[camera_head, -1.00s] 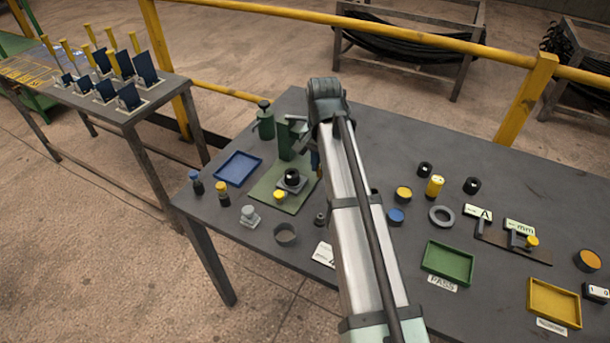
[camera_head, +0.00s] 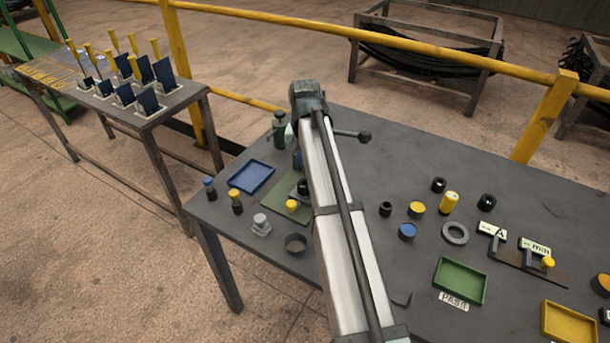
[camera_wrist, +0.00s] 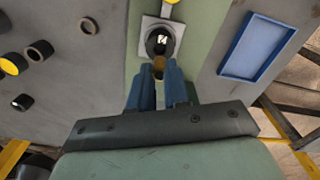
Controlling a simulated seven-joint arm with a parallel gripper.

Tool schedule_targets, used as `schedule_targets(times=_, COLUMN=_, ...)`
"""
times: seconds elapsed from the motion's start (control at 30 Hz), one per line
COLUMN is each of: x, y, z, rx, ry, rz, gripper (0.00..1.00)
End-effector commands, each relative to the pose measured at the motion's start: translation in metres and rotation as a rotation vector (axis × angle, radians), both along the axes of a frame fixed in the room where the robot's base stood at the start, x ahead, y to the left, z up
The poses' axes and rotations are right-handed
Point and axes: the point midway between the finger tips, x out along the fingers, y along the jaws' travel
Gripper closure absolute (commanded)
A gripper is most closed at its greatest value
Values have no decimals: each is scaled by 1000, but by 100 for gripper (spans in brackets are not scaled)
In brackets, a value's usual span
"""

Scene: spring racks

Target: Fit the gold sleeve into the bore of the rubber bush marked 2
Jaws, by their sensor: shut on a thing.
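In the wrist view the blue fingers of my gripper (camera_wrist: 160,85) are shut on the gold sleeve (camera_wrist: 158,66), of which only a small part shows between the tips. A black rubber bush (camera_wrist: 160,40) with a white mark sits in a grey square holder (camera_wrist: 147,25), just past the sleeve. I cannot read the mark for sure, nor tell whether the sleeve touches the bush. In the head view the bush (camera_head: 303,188) and its holder are partly covered by my arm; my gripper and the sleeve are not clearly visible there.
The holder stands on a green plate (camera_head: 272,205). A blue tray (camera_head: 251,177) lies to its left. A knobbed lever (camera_head: 365,135) sticks out behind my arm. Black bushes (camera_head: 487,202), a yellow cylinder (camera_head: 449,202) and a green tray (camera_head: 460,281) lie to the right.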

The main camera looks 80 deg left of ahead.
Motion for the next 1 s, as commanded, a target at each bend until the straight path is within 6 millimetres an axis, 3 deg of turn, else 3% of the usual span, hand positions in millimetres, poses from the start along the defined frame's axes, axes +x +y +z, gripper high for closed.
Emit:
schedule_targets(times=0.47, x=0, y=0, z=-47, rx=0, ry=0, rz=-1, gripper=100)
schedule_targets(times=0.87, x=0, y=0, z=-51, rx=0, ry=0, rz=-1, gripper=100)
schedule_targets(times=0.9, x=0, y=0, z=-52, rx=0, ry=0, rz=-1, gripper=83)
schedule_targets(times=1.0, x=0, y=0, z=-51, rx=0, ry=0, rz=-1, gripper=73)
